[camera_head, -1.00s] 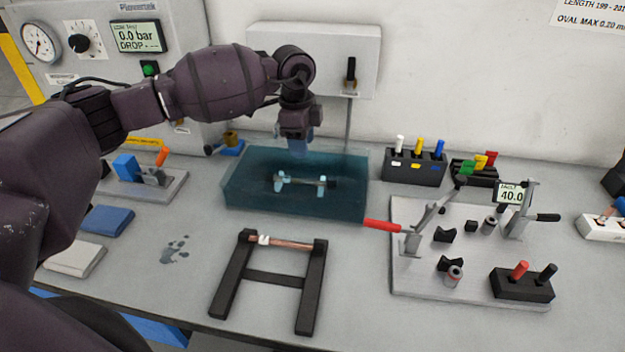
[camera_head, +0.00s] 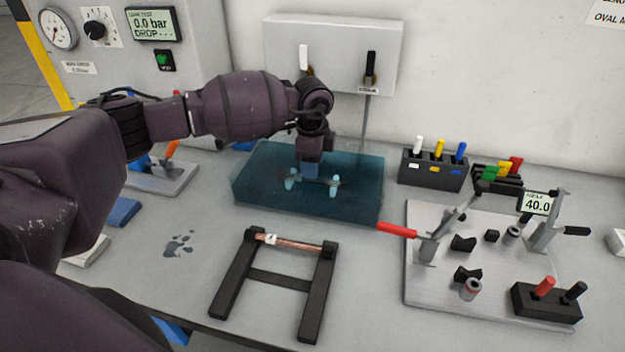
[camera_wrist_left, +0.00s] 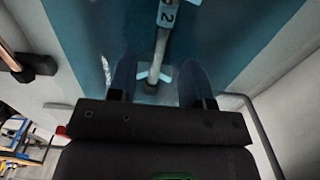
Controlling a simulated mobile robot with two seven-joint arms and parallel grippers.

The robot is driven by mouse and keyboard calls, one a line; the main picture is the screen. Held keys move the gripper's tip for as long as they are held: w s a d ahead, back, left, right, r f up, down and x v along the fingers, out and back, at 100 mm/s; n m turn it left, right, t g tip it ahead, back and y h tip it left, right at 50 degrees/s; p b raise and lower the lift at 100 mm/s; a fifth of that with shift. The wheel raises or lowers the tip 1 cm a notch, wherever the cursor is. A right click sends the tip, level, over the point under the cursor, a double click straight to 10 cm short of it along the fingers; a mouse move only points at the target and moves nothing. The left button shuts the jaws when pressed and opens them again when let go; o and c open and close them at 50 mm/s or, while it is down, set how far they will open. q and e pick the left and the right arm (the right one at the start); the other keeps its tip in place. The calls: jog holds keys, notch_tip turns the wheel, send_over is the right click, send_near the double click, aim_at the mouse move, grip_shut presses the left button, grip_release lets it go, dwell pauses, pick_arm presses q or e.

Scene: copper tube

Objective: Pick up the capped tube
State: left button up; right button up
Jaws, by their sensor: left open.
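The capped tube (camera_head: 290,182) lies in the blue-tinted water tank (camera_head: 365,205), with pale blue parts near its ends. In the left wrist view the tube (camera_wrist_left: 162,42) is grey with a pale blue label marked "2" and a pale blue piece near its lower end. My left gripper (camera_head: 311,176) is over the middle of the tank, reaching down at the tube and hiding part of it. In the left wrist view its open blue fingers (camera_wrist_left: 157,72) stand on either side of the tube's lower part. Contact cannot be told. My right gripper is not in view.
A black stand (camera_head: 280,278) holding a copper tube (camera_head: 291,243) is in front of the tank. A fixture plate (camera_head: 425,290) with a red-handled clamp (camera_head: 397,230) stands right. A wall box (camera_head: 335,55) with levers is behind.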

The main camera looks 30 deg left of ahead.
pick_arm(q)
notch_tip(320, 180, down, 4)
grip_shut()
dwell(0.4)
